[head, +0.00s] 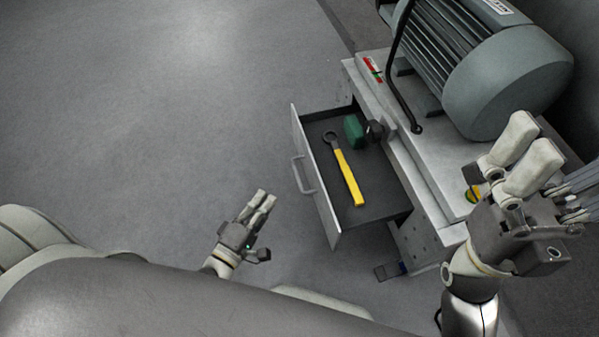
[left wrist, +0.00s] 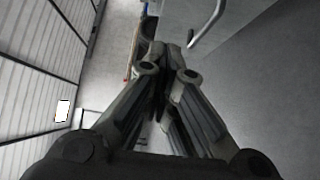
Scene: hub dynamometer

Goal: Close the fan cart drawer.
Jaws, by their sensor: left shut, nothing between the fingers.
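The fan cart drawer (head: 325,185) is pulled out to the left of the cart (head: 430,185). Its pale front panel carries a bar handle (head: 303,175), which also shows in the left wrist view (left wrist: 207,24). A yellow-handled tool (head: 348,175) and a green object (head: 353,131) lie inside. My left gripper (head: 265,199) is shut and empty, to the lower left of the drawer front and apart from it in the head view. My right gripper (head: 525,145) is close to the camera, over the cart's right side; its finger gap is unclear.
A large grey-green motor (head: 510,80) stands on the cart top with a dark bent bar (head: 398,80) beside it. The floor (head: 150,100) left of the drawer is clear.

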